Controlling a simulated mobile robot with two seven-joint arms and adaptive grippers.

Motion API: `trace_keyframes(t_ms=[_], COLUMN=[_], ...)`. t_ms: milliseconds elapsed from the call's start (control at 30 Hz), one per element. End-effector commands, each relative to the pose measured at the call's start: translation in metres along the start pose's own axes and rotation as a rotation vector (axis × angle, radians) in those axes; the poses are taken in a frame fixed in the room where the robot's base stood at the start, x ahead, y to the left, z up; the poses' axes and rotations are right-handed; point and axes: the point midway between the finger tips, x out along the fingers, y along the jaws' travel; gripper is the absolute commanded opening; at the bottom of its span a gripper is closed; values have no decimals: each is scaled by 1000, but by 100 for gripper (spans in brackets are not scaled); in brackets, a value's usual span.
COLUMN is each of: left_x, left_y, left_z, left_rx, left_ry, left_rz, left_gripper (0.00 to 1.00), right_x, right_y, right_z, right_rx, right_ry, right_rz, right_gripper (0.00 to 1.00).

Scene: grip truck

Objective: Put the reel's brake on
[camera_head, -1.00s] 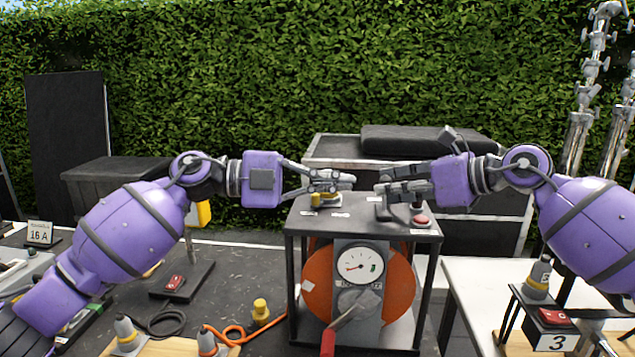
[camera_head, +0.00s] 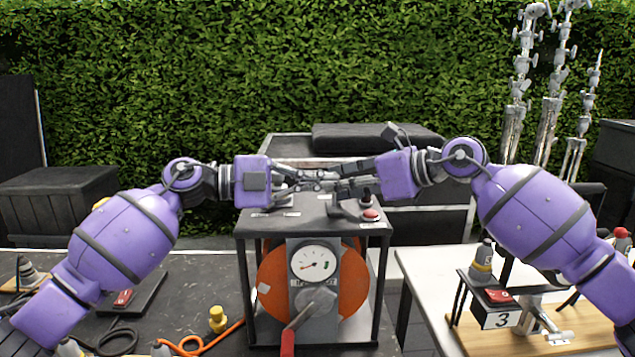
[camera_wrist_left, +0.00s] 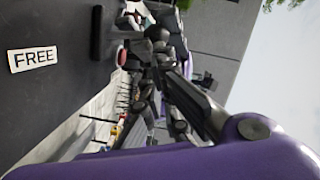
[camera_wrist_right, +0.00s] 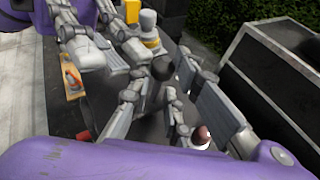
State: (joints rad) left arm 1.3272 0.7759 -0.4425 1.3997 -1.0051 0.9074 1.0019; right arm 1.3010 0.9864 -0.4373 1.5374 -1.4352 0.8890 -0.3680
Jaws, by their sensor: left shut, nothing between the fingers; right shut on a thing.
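The reel (camera_head: 272,285) has an orange drum in a black frame, with a gauge and a red-handled crank on its front. My left gripper (camera_head: 318,182) is shut and empty above the middle of the frame's top. My right gripper (camera_head: 340,186) reaches in from the right, its fingertips very close to the left ones. In the right wrist view its fingers are around a dark round knob (camera_wrist_right: 162,67), which seems to be a lever's knob; the lever below is mostly hidden. A FREE label (camera_wrist_left: 35,58) shows in the left wrist view.
A red button (camera_head: 371,215) sits on the reel's top at the right. In the right wrist view a yellow-collared knob (camera_wrist_right: 150,42) stands beyond the dark one. A white table (camera_head: 425,262) stands at the right and a dark case (camera_head: 440,190) behind.

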Motion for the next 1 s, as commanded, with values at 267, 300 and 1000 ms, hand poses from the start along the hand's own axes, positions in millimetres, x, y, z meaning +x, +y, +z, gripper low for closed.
trace_keyframes(t_ms=[267,300,1000], left_x=[4,4,5], left_y=[-3,-3,-2], left_z=[6,6,5], left_rx=[-38,-38,-37], left_ry=[0,0,2], left_rz=[8,8,10], left_gripper=[0,0,0], right_x=[-1,-1,-25], right_y=[-1,0,0], right_z=[2,2,0], right_rx=[-2,-2,-1], right_ry=[-3,-3,0], right_rz=[-2,-2,-3], right_gripper=[0,0,29])
